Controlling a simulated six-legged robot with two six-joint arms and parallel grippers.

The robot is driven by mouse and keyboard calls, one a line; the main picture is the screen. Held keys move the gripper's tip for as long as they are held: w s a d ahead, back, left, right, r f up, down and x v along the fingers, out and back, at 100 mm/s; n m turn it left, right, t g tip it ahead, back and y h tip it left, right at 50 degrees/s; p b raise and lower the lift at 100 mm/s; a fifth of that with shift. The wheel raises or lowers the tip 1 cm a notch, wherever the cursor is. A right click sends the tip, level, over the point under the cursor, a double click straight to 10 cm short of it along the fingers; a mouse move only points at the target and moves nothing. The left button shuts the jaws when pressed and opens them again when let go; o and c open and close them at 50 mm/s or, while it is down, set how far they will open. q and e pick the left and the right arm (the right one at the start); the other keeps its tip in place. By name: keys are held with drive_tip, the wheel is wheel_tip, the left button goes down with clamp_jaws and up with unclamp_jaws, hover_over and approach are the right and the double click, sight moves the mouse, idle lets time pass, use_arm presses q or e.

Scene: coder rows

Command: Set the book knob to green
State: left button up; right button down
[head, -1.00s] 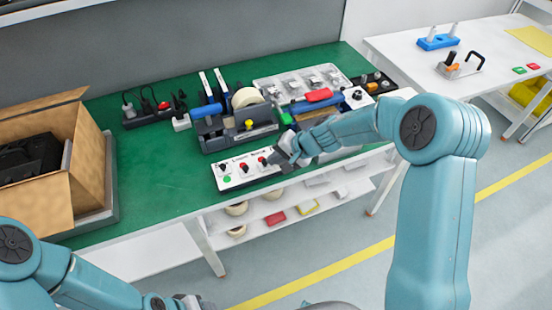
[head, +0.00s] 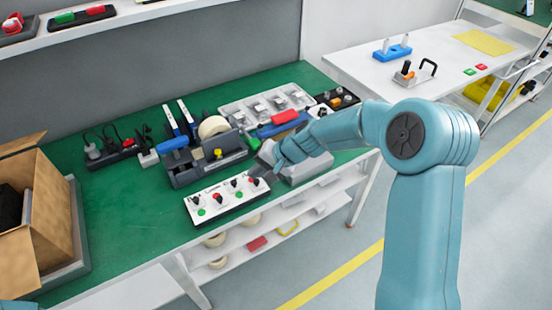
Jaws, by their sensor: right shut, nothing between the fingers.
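A white knob panel (head: 228,203) lies near the front edge of the green bench. It carries a row of black knobs with red and green marks beside them. Its lettering is too small to read, so I cannot tell which is the book knob or where its pointer stands. My right gripper (head: 264,160) is shut and empty just beyond the panel's right end, close to the rightmost knob (head: 255,181). I cannot tell whether it touches that knob. My left gripper is out of view.
A dark tape dispenser (head: 207,168) stands right behind the panel. A grey tray (head: 265,106) and a red-handled tool (head: 285,117) lie behind my right gripper. An open cardboard box (head: 55,215) is at the left. Green bench between box and panel is clear.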

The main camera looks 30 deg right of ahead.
drive_tip(key=v, duration=1)
drive_tip(key=shift+r, duration=0.1)
drive_tip(key=s+a+f+n+g+h, duration=0.1)
drive_tip(key=s+a+f, duration=0.1)
drive_tip(key=f, duration=0.4)
drive_tip(key=s+a+f+g, duration=0.1)
drive_tip(key=s+a+f, duration=0.1)
drive_tip(key=f, duration=0.5)
drive_tip(key=s+a+f+n+g, duration=0.1)
drive_tip(key=s+a+f+n, duration=0.1)
drive_tip(key=s+a+f, duration=0.3)
drive_tip(key=s+a+f+n+g+h, duration=0.1)
drive_tip(key=s+a+f, duration=0.4)
drive_tip(key=s+f, duration=0.6)
drive_tip(key=s+n+g, duration=0.1)
drive_tip(key=s+n, duration=0.1)
drive_tip(key=shift+s+a+n, duration=0.25)
drive_tip(key=shift+a+n, duration=0.05)
